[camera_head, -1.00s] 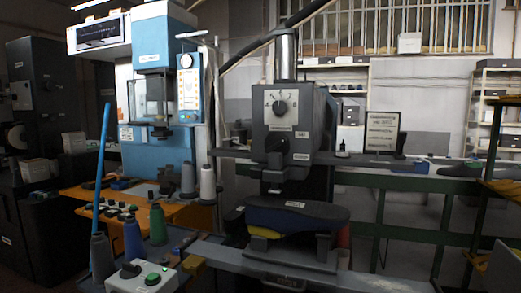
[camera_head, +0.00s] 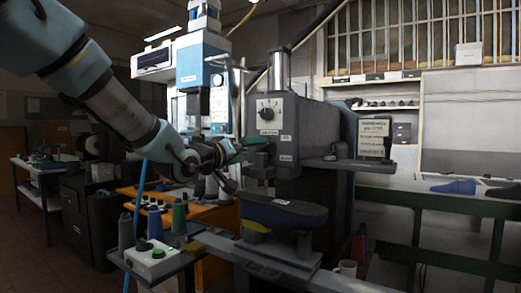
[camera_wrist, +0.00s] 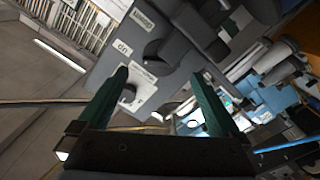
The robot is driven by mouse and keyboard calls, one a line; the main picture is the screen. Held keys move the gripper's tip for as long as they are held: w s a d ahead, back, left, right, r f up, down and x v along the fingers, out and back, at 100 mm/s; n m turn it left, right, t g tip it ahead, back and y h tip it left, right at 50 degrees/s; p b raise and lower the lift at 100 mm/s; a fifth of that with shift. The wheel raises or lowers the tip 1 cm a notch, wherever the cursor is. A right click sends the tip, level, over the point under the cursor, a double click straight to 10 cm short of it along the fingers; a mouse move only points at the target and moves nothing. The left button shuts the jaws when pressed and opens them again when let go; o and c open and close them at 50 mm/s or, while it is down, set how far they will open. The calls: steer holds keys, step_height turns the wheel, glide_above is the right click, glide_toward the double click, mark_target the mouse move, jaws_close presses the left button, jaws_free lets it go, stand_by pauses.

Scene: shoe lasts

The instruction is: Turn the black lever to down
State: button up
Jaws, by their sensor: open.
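The grey press head (camera_head: 310,130) stands right of centre in the head view, with a white-plated dial (camera_head: 267,112) on its front. The black lever (camera_wrist: 158,48) shows in the wrist view on the grey face, beside small white labels. It is a dark rounded piece beyond the fingertips. My gripper (camera_wrist: 161,74) is open and empty, its two teal fingers pointing at the press face. In the head view my gripper (camera_head: 252,150) comes from the left in front of the face below the dial and hides the lever there. I cannot tell if any finger touches it.
A blue shoe last (camera_head: 283,212) sits below the press head. Thread cones (camera_head: 178,216) and a white box with a green button (camera_head: 152,258) stand at lower left. A blue machine (camera_head: 202,65) is behind my arm. A green-framed bench (camera_head: 440,205) is at right.

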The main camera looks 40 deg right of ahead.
mark_target(263, 149)
steer(key=p+x, duration=0.1)
steer(key=x, duration=0.5)
steer(key=shift+w, duration=0.1)
steer(key=c, duration=1.2)
